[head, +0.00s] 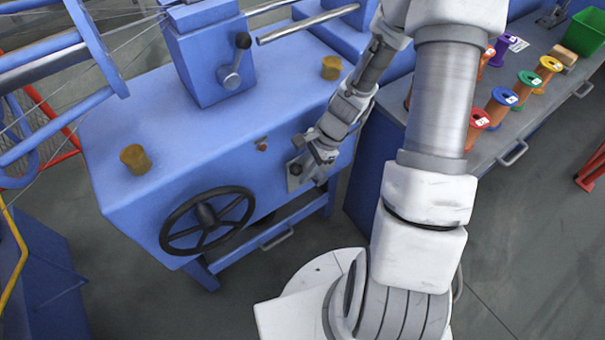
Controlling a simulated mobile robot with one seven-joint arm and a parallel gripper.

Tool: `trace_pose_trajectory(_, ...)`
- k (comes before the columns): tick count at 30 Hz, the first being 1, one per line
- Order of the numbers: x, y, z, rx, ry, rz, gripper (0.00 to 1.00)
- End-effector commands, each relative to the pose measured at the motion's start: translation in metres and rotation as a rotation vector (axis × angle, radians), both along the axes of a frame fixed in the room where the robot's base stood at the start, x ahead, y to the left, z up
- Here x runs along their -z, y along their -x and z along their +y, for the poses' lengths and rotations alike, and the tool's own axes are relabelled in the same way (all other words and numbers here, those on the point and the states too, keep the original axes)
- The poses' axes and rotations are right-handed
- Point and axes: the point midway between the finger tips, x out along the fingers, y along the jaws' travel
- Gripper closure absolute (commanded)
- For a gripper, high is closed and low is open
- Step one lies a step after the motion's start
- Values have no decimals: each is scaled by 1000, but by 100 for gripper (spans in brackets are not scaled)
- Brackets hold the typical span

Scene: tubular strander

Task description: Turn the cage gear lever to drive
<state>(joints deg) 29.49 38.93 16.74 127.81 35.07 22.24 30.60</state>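My gripper (318,160) is at the front face of the blue machine housing (150,110), towards its right end. It is right in front of a small grey plate (294,172) with a dark spot on it. The gripper covers part of this plate and whatever is mounted there, so I cannot tell whether it touches or holds a lever. Its fingers are too small to tell open from shut. A crank-like lever with a black knob (243,40) sits on the raised blue box above, well away from my gripper. No label shows which lever is the cage gear lever.
A black handwheel (207,220) stands out from the front face, left of my gripper. Two brass knobs (135,159) (331,67) are on the housing top. A bench (490,140) with several coloured spools and a green bin (585,32) is at the right. Grey floor is clear at lower right.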

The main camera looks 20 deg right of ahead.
Motion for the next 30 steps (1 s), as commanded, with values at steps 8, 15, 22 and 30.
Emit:
trace_pose_trajectory(8,4,0,2,-1,0,0,73)
trace_pose_trajectory(15,4,0,2,-1,0,0,100)
trace_pose_trajectory(22,4,0,2,-1,0,0,100)
trace_pose_trajectory(30,3,0,2,-1,0,0,100)
